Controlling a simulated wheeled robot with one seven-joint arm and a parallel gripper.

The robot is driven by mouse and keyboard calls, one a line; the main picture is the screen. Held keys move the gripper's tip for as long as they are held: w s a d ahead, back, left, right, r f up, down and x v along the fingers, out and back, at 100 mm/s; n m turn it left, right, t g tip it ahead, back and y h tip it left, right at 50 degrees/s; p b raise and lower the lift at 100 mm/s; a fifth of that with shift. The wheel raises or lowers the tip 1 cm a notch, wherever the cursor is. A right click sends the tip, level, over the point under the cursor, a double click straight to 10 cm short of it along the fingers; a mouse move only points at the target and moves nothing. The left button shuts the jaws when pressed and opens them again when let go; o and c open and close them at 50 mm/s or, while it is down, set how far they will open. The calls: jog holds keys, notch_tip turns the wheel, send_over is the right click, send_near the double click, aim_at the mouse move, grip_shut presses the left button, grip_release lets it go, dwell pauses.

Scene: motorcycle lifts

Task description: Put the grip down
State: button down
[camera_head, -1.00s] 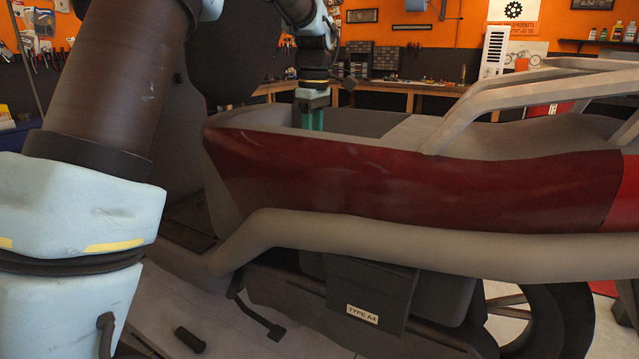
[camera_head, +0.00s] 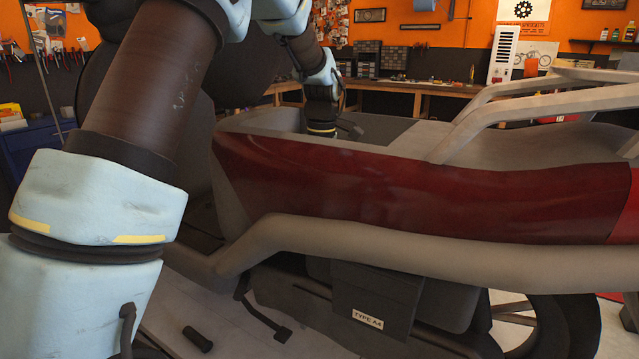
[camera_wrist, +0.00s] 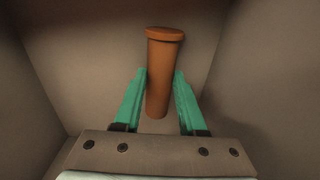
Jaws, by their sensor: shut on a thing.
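An orange-brown cylindrical grip (camera_wrist: 161,75) with a flanged end stands out between the green fingers of my gripper (camera_wrist: 160,88) in the wrist view. The fingers press on it from both sides, and it points away from my palm. Plain grey-brown walls surround it. In the head view, my wrist (camera_head: 322,112) reaches down into the open hollow at the front of the red motorcycle body (camera_head: 420,190). The fingers and the grip are hidden there behind the red side panel. I cannot tell whether the grip touches the bottom.
A dark cylindrical grip (camera_head: 197,339) lies on the lift platform (camera_head: 235,325) below the motorcycle. A tan tube (camera_head: 420,245) runs along the motorcycle's side, and pale frame bars (camera_head: 500,105) rise at the right. A workbench (camera_head: 420,90) stands at the back.

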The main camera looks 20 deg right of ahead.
jog(key=shift+c, duration=2.4)
grip_release()
jog(key=shift+f, duration=0.15)
notch_tip(320, 180, up, 12)
jog(key=b, duration=0.1)
jog(key=shift+s+d+r, duration=0.15)
jog(key=shift+r, duration=0.1)
